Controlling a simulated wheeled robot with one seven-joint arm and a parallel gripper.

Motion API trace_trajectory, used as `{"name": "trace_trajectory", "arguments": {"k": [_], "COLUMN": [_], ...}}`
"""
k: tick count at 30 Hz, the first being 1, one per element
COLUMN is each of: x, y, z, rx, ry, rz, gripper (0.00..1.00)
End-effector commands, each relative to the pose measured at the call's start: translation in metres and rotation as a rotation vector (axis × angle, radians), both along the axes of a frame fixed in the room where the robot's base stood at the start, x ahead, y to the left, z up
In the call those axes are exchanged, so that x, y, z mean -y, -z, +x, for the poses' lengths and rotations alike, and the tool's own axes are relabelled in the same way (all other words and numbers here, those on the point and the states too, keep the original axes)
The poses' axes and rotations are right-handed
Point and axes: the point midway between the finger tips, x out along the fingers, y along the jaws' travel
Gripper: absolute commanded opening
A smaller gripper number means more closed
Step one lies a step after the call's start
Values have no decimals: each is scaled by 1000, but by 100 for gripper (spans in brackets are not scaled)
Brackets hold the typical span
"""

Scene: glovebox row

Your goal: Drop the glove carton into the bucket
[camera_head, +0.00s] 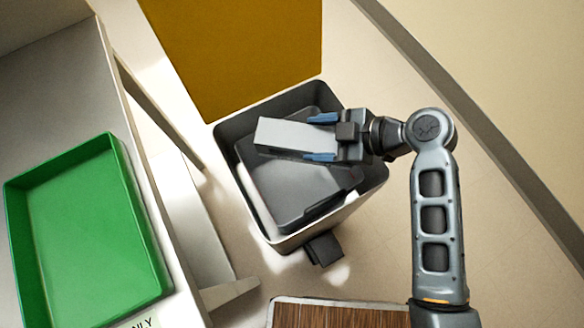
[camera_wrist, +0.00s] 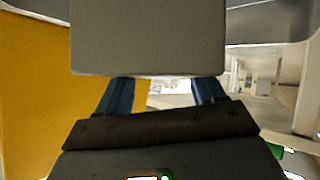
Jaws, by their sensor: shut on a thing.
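The glove carton (camera_head: 284,136) is a pale grey box held lengthwise in my gripper (camera_head: 322,138). My gripper's blue fingers are shut on the carton's right end. The carton is over the open top of the bucket (camera_head: 330,220), a tall grey-white bin with a dark inside. In the wrist view the carton (camera_wrist: 148,38) fills the upper middle, with the blue fingers (camera_wrist: 160,95) on both sides of its lower end. A dark grey angular shape (camera_head: 300,190) shows inside the bucket below the carton. The height of the carton above the rim is hard to tell.
A green tray (camera_head: 85,235) lies empty on a white table (camera_head: 40,90) at the left. A yellow panel (camera_head: 235,50) stands behind the bucket. A dark pedal (camera_head: 323,249) sticks out at the bucket's front. The floor right of the bucket is clear up to the wall.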

Motion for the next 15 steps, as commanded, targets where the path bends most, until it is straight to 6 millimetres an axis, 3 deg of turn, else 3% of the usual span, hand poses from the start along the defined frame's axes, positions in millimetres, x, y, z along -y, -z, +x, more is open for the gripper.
{"name": "trace_trajectory", "arguments": {"k": [9,15], "x": [0,0], "y": [38,52], "z": [0,0], "rx": [-1,0], "ry": [4,3], "rz": [0,0], "gripper": [28,28]}}
